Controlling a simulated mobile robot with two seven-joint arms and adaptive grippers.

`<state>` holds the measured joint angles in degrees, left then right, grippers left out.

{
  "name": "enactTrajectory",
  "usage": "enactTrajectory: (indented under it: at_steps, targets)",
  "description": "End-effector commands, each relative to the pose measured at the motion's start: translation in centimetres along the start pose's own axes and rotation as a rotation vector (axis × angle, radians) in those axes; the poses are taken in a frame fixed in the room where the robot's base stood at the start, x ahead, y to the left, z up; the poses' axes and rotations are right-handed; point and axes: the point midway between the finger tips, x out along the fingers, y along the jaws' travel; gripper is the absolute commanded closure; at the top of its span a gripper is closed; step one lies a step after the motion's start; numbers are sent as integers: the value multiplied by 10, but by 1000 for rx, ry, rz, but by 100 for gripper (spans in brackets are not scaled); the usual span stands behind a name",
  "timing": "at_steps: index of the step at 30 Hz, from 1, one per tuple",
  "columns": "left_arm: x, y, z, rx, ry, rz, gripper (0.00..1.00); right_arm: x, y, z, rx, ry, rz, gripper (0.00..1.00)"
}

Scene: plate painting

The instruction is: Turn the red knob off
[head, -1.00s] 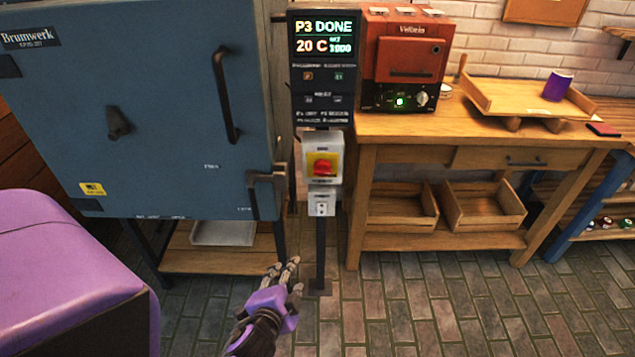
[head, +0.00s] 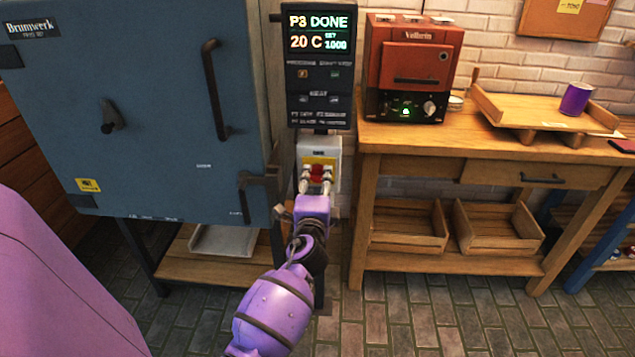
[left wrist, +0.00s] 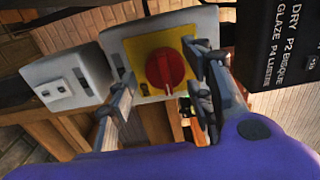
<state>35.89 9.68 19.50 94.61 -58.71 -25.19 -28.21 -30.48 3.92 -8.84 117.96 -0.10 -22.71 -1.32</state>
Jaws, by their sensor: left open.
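The red knob (head: 317,172) sits on a yellow plate (head: 319,160) on a pale grey switch box (head: 334,152), below the dark control panel. In the left wrist view the red knob (left wrist: 165,70) is round with a raised grip bar. My left gripper (head: 316,190) is open right in front of the knob, one finger on each side of it. In the left wrist view the fingers (left wrist: 160,85) straddle the knob with a gap; I cannot tell whether either one touches it. My right gripper is not in view.
The control panel (head: 320,75) reads "P3 DONE" and 20 C. A large blue kiln (head: 150,100) with a latch handle stands close on the left. A wooden table (head: 400,135) with a small red oven (head: 408,65) stands on the right. A grey socket box (left wrist: 62,85) adjoins the switch.

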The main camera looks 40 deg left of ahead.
Motion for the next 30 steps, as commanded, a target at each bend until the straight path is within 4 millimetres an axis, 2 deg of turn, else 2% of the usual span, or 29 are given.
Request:
enactTrajectory:
  at_steps: [3, 11, 21, 30]
  targets:
    - [8, 0, 0, 0, 0, 0, 53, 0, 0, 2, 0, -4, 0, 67]
    - [10, 0, 0, 0, 1, 1, 53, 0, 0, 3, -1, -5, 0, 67]
    - [9, 2, 0, 0, 1, 3, 93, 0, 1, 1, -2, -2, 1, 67]
    - [8, 5, -1, -44, 1, 7, 93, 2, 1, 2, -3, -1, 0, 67]
